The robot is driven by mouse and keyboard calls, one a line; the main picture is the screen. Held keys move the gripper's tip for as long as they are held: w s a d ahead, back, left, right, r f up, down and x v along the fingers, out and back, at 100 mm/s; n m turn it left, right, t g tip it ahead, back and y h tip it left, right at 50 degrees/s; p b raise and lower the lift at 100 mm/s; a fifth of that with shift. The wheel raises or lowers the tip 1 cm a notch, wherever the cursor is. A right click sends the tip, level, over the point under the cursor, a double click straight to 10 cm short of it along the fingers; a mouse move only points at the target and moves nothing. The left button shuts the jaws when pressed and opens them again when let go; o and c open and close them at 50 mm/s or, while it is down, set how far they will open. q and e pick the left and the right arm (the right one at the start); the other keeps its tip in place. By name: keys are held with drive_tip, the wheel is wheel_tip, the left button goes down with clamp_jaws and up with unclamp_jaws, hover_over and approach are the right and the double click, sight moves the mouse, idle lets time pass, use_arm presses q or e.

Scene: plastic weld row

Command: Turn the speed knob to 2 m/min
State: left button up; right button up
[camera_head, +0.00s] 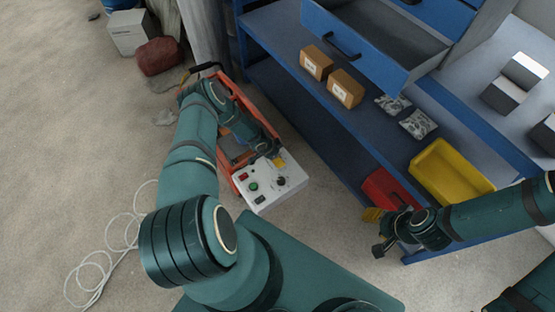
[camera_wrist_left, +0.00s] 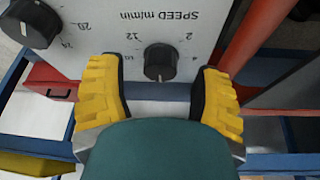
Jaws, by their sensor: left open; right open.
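In the head view the left gripper (camera_head: 279,160) is at the panel's upper edge. My right gripper (camera_head: 377,232) is open and empty, away from the panel.
A second black knob (camera_wrist_left: 31,22) is beside the speed knob. Buttons, including a green one (camera_head: 253,186), are on the panel. A blue shelf unit (camera_head: 320,130) holds boxes, bags, and red and yellow bins (camera_head: 455,180). White cable (camera_head: 100,260) lies on the left floor.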

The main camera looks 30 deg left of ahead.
use_arm(q)
drive_tip(key=shift+w+d+f+b, duration=0.1)
drive_tip(key=shift+w+f+b, duration=0.15)
drive_tip(key=shift+f, duration=0.25)
clamp_jaws()
drive_tip(key=shift+s, duration=0.1)
